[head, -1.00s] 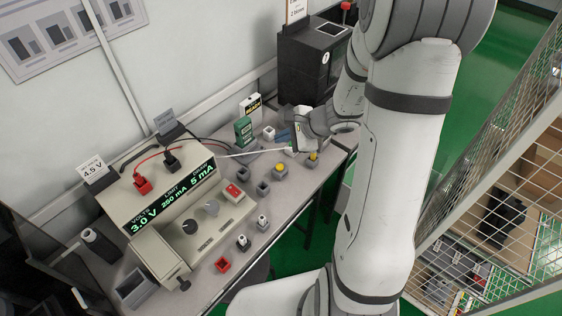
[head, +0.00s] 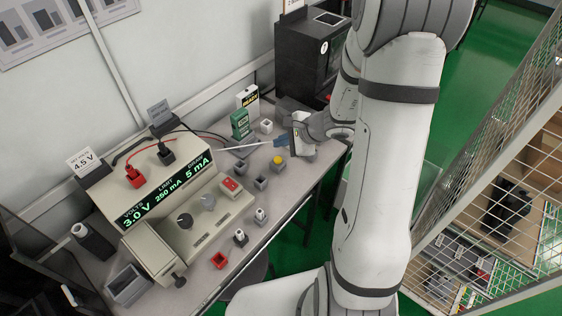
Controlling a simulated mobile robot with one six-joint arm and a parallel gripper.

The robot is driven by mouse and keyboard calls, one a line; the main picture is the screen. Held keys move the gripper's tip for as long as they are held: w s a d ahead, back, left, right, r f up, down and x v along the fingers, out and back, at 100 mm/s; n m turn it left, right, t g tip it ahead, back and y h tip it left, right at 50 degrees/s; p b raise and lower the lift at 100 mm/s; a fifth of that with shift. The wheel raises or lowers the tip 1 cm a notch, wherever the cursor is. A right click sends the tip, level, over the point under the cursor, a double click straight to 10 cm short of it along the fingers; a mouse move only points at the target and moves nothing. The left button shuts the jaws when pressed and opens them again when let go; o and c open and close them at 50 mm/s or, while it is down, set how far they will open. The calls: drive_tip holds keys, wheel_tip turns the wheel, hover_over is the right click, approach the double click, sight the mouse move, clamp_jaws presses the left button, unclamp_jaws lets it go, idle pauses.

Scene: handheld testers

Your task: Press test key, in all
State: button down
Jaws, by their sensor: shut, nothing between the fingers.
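My gripper (head: 297,143) is at the far end of the bench in the head view, close over the bench top, with its fingertips mostly hidden by its own body. It looks shut and holds nothing that I can see. A small blue piece shows at its left side; I cannot tell whether it is part of the gripper. A grey block with a yellow button (head: 278,160) stands just below and left of the gripper. A green handheld device (head: 240,123) stands upright to the left. I cannot tell which thing carries the test key.
A beige power supply (head: 191,203) reads 3.0 V, 250 mA, 5 mA. Small grey blocks (head: 262,182) and a red one (head: 219,260) line the bench's front. A thin white rod (head: 243,147) lies near the green device. A dark box (head: 310,55) stands at the back.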

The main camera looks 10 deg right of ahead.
sight(281, 160)
drive_tip(key=shift+f+b, duration=1.5)
drive_tip(key=shift+f, duration=0.4)
idle(0.5)
drive_tip(key=shift+s+f+b, duration=0.1)
drive_tip(key=shift+f+b, duration=0.3)
drive_tip(key=shift+b, duration=0.25)
drive_tip(key=shift+f+b, duration=0.45)
drive_tip(key=shift+b, duration=0.1)
idle(0.5)
drive_tip(key=shift+r, duration=0.15)
drive_tip(key=shift+r+p, duration=0.5)
drive_tip(key=shift+r, duration=0.3)
wheel_tip(281, 160, up, 5)
drive_tip(key=p, duration=0.3)
drive_tip(key=shift+p, duration=0.3)
